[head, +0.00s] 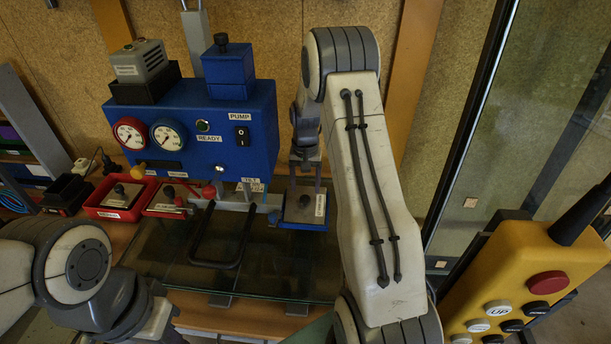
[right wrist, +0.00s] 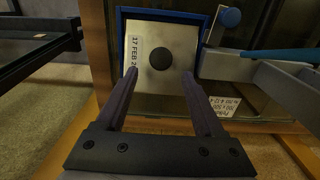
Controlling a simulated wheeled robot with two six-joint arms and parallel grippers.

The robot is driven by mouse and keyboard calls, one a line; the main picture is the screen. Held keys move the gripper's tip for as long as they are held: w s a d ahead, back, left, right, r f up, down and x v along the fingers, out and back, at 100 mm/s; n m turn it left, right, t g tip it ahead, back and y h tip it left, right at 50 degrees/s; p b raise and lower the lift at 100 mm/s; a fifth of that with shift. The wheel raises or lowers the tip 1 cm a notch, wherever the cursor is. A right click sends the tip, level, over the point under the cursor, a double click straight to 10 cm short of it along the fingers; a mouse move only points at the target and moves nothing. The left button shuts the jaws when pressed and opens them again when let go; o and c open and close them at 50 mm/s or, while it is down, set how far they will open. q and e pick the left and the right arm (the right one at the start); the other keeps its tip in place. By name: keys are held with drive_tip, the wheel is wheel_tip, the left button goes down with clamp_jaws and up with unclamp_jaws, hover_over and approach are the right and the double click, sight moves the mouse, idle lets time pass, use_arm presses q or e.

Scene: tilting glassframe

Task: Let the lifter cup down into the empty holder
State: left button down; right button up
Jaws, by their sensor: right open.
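A flat pale plate with a round black knob and a white dated label lies in a blue-rimmed holder in the right wrist view; I take this plate (right wrist: 178,88) to be the lifter cup. The blue holder (right wrist: 120,38) frames it; in the head view the plate (head: 299,209) sits in the blue holder (head: 303,227) right of the pump box. My right gripper (head: 305,160) is open above it, and in the wrist view its fingers (right wrist: 159,72) point at the knob from either side. Whether they touch it I cannot tell. My left arm shows at lower left; its fingers are not visible.
The blue pump box (head: 195,125) with gauges stands behind. Two red trays (head: 115,212) with black-knobbed pieces are at left. A dark glass pane (head: 275,265) with a black handle (head: 215,264) lies in front. A yellow control pendant (head: 540,270) is at right.

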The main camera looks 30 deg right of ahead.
wheel_tip(320, 180, up, 5)
drive_tip(key=shift+f+b, duration=0.1)
drive_tip(key=shift+b, duration=0.4)
drive_tip(key=shift+o, duration=0.5)
drive_tip(key=shift+r, duration=0.4)
drive_tip(key=n+t+h+b, duration=0.2)
drive_tip(key=n+t+b, duration=0.2)
drive_tip(key=n+b, duration=0.45)
approach(304, 198)
drive_tip(key=shift+m, duration=0.55)
drive_tip(key=x, duration=0.1)
drive_tip(key=b+x, duration=0.1)
drive_tip(key=x, duration=0.3)
drive_tip(key=shift+s, duration=0.3)
drive_tip(key=x, duration=0.5)
drive_tip(key=shift+w+b, duration=0.15)
drive_tip(key=shift+b, duration=0.25)
clamp_jaws()
drive_tip(key=shift+w+r+t, duration=0.1)
drive_tip(key=shift+r+t, duration=0.05)
drive_tip(key=shift+t, duration=0.15)
